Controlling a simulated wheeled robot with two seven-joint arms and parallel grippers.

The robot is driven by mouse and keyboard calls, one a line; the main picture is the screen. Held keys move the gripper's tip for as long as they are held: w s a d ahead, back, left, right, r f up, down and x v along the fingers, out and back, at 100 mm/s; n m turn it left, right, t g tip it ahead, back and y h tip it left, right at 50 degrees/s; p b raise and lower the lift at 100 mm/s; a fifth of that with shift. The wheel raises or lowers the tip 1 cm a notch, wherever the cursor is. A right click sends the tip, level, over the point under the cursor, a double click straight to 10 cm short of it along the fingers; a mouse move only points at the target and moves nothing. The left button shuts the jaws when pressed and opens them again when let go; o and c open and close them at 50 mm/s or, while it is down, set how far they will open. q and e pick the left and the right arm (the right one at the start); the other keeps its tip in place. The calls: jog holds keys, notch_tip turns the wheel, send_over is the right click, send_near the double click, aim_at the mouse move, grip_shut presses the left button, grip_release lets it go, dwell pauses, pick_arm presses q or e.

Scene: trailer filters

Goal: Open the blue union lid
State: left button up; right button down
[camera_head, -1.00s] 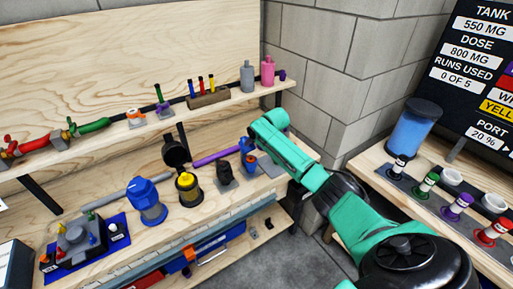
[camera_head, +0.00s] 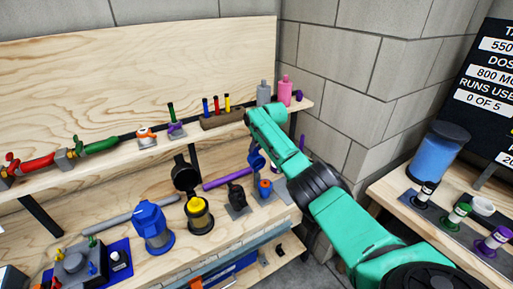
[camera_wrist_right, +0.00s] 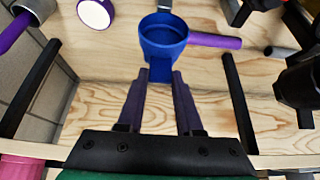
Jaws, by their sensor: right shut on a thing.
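The blue union lid (camera_head: 257,159) is a round blue cap, raised above and slightly behind its blue union base (camera_head: 265,189), which shows an orange inside. In the right wrist view the lid (camera_wrist_right: 164,36) looks like an open blue cup, with its near edge between my fingertips. My right gripper (camera_wrist_right: 161,76) is shut on that edge. In the head view its fingers are mostly hidden by my green arm. I cannot tell whether the lid still joins the base by a hinge. My left gripper is not in view.
A black fitting (camera_head: 237,196), a yellow-topped filter (camera_head: 198,212) and a blue-topped filter (camera_head: 153,226) stand left of the union. A purple pipe (camera_head: 228,178) runs behind. The upper shelf holds a pink bottle (camera_head: 284,90) and a grey bottle (camera_head: 263,93) close to my arm.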

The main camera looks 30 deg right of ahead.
jog(key=shift+w+r, duration=0.25)
jog(key=shift+w, duration=0.05)
jog(key=c, duration=0.6)
grip_release()
jog(key=shift+o, duration=0.2)
jog(key=shift+f, duration=0.15)
jog(key=shift+s, duration=0.1)
jog(key=shift+s+r, duration=0.2)
jog(key=shift+r, duration=0.25)
jog(key=b+v, duration=0.2)
jog(key=v, duration=1.1)
jog(key=shift+s+r, duration=0.2)
